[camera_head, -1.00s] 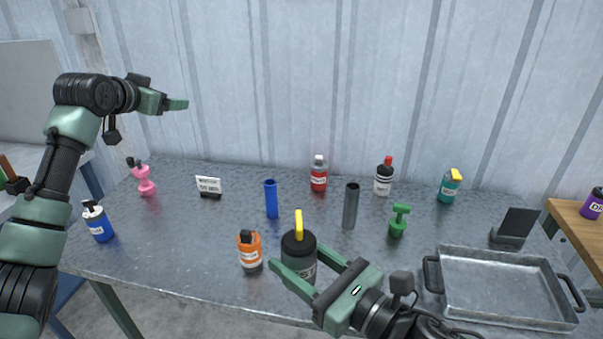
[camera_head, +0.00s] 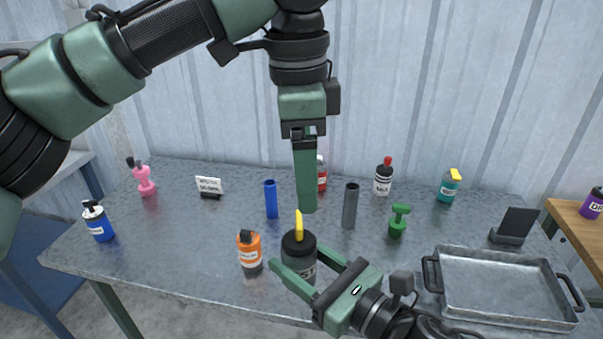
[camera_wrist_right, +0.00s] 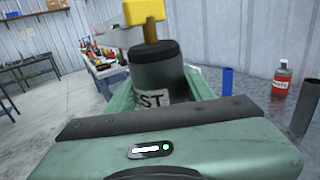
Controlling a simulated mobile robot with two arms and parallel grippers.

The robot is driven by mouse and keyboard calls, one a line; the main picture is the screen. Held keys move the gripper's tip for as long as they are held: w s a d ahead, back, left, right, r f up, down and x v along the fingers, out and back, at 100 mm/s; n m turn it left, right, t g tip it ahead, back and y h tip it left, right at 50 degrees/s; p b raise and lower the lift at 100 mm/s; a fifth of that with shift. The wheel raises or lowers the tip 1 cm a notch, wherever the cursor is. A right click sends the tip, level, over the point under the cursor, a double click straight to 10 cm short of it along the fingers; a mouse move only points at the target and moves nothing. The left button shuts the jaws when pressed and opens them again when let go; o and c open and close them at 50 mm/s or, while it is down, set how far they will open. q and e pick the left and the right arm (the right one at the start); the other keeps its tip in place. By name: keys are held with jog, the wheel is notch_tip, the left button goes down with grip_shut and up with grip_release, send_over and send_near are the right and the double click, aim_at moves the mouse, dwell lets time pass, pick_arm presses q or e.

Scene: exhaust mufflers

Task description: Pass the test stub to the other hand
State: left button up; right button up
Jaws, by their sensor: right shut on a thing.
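The test stub (camera_head: 299,247) is a dark grey cylinder with a black top, a yellow handle and a white label partly reading "ST". It is upright in my right gripper (camera_head: 311,272), whose fingers are shut around its sides. The right wrist view also shows the stub (camera_wrist_right: 160,75) between the fingers, its yellow handle (camera_wrist_right: 144,12) standing free on top. My left gripper (camera_head: 306,205) points straight down above the stub, apart from the yellow handle. Its fingers are seen edge-on, so its opening is hidden.
An orange bottle (camera_head: 249,252) stands left of the stub. A blue tube (camera_head: 271,199), a grey tube (camera_head: 350,206) and a green tool (camera_head: 399,221) stand behind. A red bottle (camera_head: 321,172) is partly hidden by my left gripper. A metal tray (camera_head: 505,318) lies at right.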

aim_at(300, 240)
pick_arm(q)
jog(key=shift+s+a+f, duration=0.1)
jog(key=shift+s+a, duration=0.15)
jog(key=shift+s, duration=0.25)
jog(key=shift+s+a+f+y, duration=0.1)
jog(key=shift+s+f+y, duration=0.1)
jog(key=shift+y, duration=0.1)
notch_tip(300, 240, down, 12)
jog(key=shift+w+r, duration=0.15)
jog(key=shift+r, duration=0.05)
jog(key=c, duration=1.4)
jog(key=shift+c, duration=0.9)
pick_arm(e)
jog(key=o, duration=1.6)
jog(key=shift+w, duration=0.1)
jog(key=shift+c, duration=0.2)
